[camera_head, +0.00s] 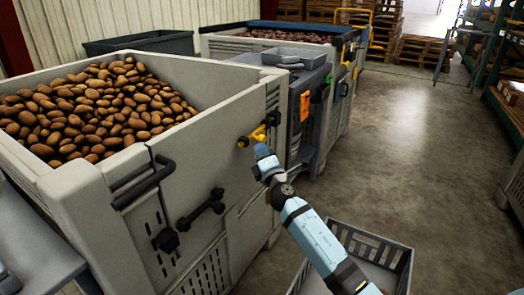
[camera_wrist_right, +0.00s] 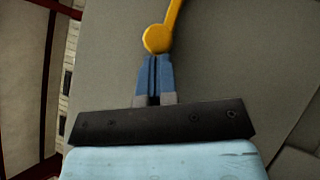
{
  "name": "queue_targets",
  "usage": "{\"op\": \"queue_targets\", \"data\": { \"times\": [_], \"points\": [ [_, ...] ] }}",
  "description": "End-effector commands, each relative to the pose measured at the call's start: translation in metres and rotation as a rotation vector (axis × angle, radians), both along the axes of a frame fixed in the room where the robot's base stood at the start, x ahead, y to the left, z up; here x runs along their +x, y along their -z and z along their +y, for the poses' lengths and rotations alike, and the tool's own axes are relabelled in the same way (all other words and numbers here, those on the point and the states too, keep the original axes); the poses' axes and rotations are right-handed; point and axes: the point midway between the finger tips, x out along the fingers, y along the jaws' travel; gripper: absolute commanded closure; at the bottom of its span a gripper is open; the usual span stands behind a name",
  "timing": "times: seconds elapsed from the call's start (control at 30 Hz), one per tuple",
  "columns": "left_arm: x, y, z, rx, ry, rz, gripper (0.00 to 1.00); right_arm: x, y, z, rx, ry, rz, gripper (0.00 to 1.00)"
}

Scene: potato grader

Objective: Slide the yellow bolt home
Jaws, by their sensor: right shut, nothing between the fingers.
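The yellow bolt (camera_head: 257,133) is on the side of the grey potato crate (camera_head: 85,199), near its right corner, next to a black bracket (camera_head: 272,118). Its round yellow end (camera_wrist_right: 157,39) and part of its arm fill the top of the right wrist view. My right gripper (camera_head: 262,150) is just below the bolt in the head view, with its blue fingers shut together and empty. In the wrist view the fingertips (camera_wrist_right: 154,57) are right at the round end; I cannot tell whether they touch it. My left gripper is not in view.
Black handles (camera_head: 145,184) and a black bolt-like fitting (camera_head: 201,216) stick out of the crate's near side. A grey cabinet (camera_head: 306,115) with an orange tag stands just right of the bolt. An open grey basket (camera_head: 398,262) is on the floor below my arm.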

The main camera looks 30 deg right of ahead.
Motion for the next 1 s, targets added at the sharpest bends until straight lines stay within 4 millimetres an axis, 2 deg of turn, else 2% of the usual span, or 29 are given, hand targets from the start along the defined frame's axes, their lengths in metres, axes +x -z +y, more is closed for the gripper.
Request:
{"op": "queue_targets", "data": {
  "times": [0.23,0.53,0.67,1.0],
  "points": [
    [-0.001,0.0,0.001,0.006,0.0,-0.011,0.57,0.003,0.001,-0.006,-0.002,0.002,0.0,1.0],
    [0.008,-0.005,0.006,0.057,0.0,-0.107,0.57,0.026,0.001,-0.044,-0.001,0.001,-0.001,1.0],
    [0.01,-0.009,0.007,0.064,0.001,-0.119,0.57,0.026,0.0,-0.045,0.001,0.002,-0.001,1.0],
    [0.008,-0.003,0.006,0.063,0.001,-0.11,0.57,0.026,0.002,-0.046,0.001,0.003,-0.001,1.0]
  ]
}}
